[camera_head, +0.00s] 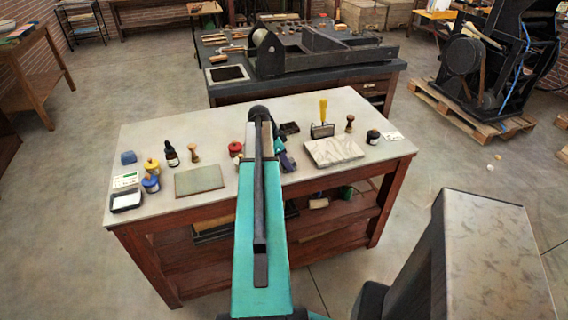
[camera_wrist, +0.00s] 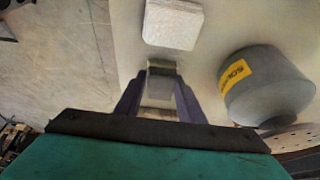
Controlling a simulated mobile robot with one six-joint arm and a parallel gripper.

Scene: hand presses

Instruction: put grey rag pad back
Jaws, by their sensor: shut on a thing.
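My gripper (camera_wrist: 160,92) is shut on a small pale grey block, which looks like the grey rag pad (camera_wrist: 160,88); its purple fingers stand on either side of it. In the head view my teal arm reaches over the pale table (camera_head: 225,122), and bluish gripper parts (camera_head: 284,158) show just right of the arm. The held pad cannot be made out there. In the wrist view a white textured pad (camera_wrist: 173,24) lies ahead of the fingers.
A grey can with a yellow label (camera_wrist: 265,85) stands close right of my fingers. A marbled slab (camera_head: 333,151) lies right of my arm, and a brush (camera_head: 322,120) stands behind it. A greenish plate (camera_head: 199,180), bottles and a small tray (camera_head: 126,207) are to the left.

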